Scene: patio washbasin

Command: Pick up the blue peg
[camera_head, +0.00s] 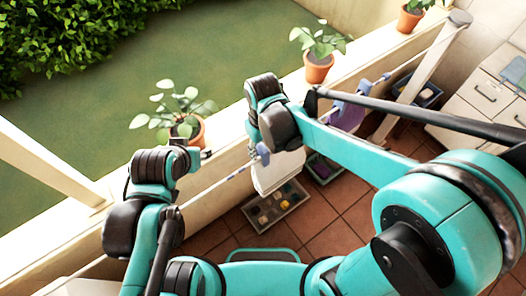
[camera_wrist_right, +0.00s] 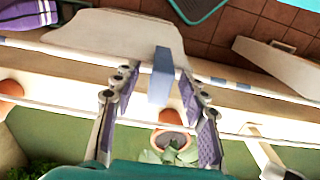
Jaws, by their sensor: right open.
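In the right wrist view a blue peg (camera_wrist_right: 160,75) stands out from the clothesline beside the white cloth (camera_wrist_right: 115,35). My right gripper (camera_wrist_right: 155,83) is open, with one finger on each side of the peg. I see no clear contact between fingers and peg. In the head view a small blue peg (camera_head: 262,152) shows on the line just below my right wrist, which hides most of the right fingers. The white cloth (camera_head: 277,173) hangs close to it. My left gripper (camera_head: 203,153) is at the left near a potted plant, its fingers mostly hidden.
Potted plants (camera_head: 187,130) stand along the pale wall, including one in the middle (camera_head: 318,70). A purple cloth (camera_head: 347,116) hangs further right on the line. A tray (camera_head: 275,212) with several small items lies on the tiled floor. A cabinet (camera_head: 485,100) stands at the right.

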